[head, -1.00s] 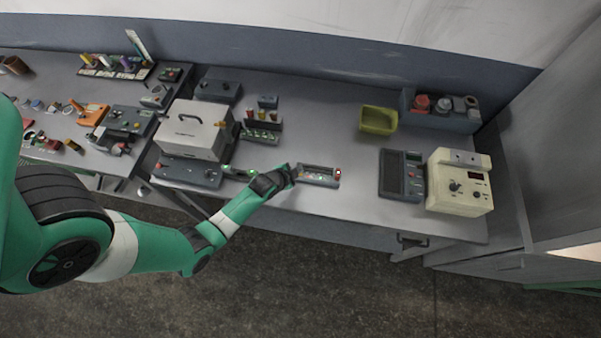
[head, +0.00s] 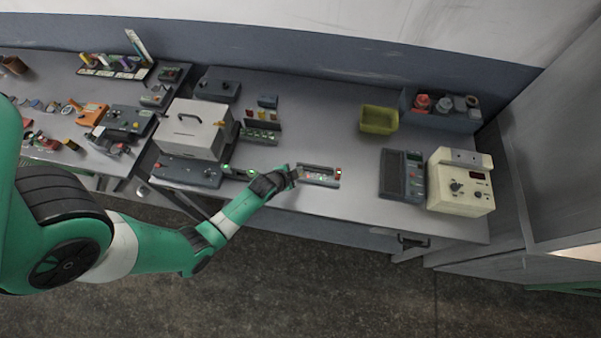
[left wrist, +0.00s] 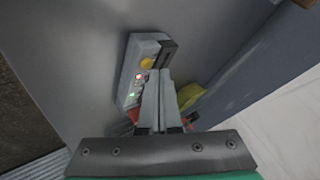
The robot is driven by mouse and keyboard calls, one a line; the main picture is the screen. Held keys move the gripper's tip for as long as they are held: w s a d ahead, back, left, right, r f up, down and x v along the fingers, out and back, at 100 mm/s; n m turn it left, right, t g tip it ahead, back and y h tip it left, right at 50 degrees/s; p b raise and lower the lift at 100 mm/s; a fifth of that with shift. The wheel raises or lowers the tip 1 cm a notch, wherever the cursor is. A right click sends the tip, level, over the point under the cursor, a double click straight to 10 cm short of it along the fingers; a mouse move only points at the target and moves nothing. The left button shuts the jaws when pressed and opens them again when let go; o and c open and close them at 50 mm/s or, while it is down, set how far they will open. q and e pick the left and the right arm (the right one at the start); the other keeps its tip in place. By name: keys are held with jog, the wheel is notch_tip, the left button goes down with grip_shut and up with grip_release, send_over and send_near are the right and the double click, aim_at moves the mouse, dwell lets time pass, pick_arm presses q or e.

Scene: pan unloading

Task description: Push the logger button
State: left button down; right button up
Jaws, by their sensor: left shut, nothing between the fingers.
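A long grey unit (head: 325,183) with a pale panel and a red part at its right end lies near the front edge of the table. My left gripper (head: 298,174) is at the left end of this unit, with its fingers shut and empty. In the left wrist view, the closed fingertips (left wrist: 161,76) overlap the edge of a grey unit (left wrist: 128,68) with a yellow button (left wrist: 147,63), a red light (left wrist: 138,77) and a green light (left wrist: 132,95). No logger label is readable, and I cannot tell whether the tips touch. My right gripper is not in view.
A white box with a handle (head: 187,136) stands to the left of the gripper. A yellow-green bin (head: 379,119) is at the back. A dark keypad unit (head: 402,177) and a cream instrument (head: 461,188) stand at the right.

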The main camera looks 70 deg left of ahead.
pick_arm(q)
jog(key=shift+f+b, duration=0.4)
jog(key=shift+f, duration=0.1)
jog(key=shift+r, duration=0.15)
jog(key=shift+r+p, duration=0.85)
jog(key=shift+p, duration=0.1)
notch_tip(320, 180, up, 6)
jog(key=p, duration=0.6)
